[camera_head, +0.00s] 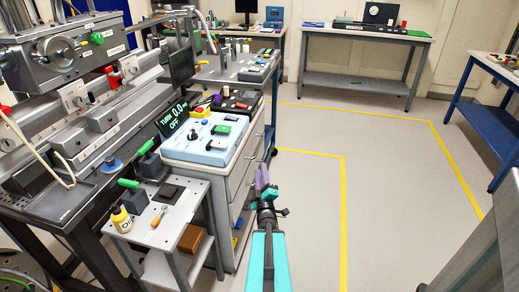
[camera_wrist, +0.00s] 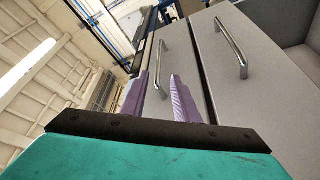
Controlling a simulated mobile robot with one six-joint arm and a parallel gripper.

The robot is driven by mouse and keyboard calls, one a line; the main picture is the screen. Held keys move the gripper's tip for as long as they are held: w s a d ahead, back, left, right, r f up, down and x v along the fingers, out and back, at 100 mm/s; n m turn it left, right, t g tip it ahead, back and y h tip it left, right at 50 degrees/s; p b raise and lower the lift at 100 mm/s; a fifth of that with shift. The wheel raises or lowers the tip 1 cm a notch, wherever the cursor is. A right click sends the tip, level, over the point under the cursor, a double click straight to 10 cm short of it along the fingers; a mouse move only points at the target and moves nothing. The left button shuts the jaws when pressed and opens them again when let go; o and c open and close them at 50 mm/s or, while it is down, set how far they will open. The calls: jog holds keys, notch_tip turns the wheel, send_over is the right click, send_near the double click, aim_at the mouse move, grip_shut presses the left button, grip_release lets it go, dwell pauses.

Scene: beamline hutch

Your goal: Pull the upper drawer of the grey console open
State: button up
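The grey console (camera_head: 223,193) stands left of centre in the head view, with its drawer fronts facing right. In the wrist view, which is rolled sideways, the upper drawer (camera_wrist: 185,50) is the nearer-left front with an upright-looking bar handle (camera_wrist: 161,66). A lower drawer (camera_wrist: 262,85) with its own handle (camera_wrist: 231,48) is to the right. The upper drawer looks closed. My gripper (camera_head: 262,174) is at the console's front; its purple fingers (camera_wrist: 160,82) are apart, with the upper handle showing between them. I cannot tell whether they reach around the bar or touch it.
A light-blue control box (camera_head: 203,140) sits on the console. Yellow-taped floor (camera_head: 310,200) to the right is clear. A blue-legged bench (camera_head: 490,110) stands far right.

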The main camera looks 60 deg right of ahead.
jog(key=shift+s+d, duration=0.15)
jog(key=shift+d, duration=0.1)
jog(key=shift+d+b, duration=0.1)
jog(key=shift+b, duration=0.3)
jog(key=b+x, duration=0.5)
jog(key=b, duration=0.3)
jog(key=shift+d, duration=0.2)
jog(key=w+d+b, duration=0.1)
jog(key=b, duration=0.3)
jog(key=b, duration=0.5)
jog(key=shift+w+d+r, duration=0.2)
jog(key=shift+w+d, duration=0.15)
jog(key=shift+d, duration=0.05)
jog(key=shift+b+x, duration=0.55)
jog(key=shift+x, duration=2.25)
jog(key=shift+r, duration=0.2)
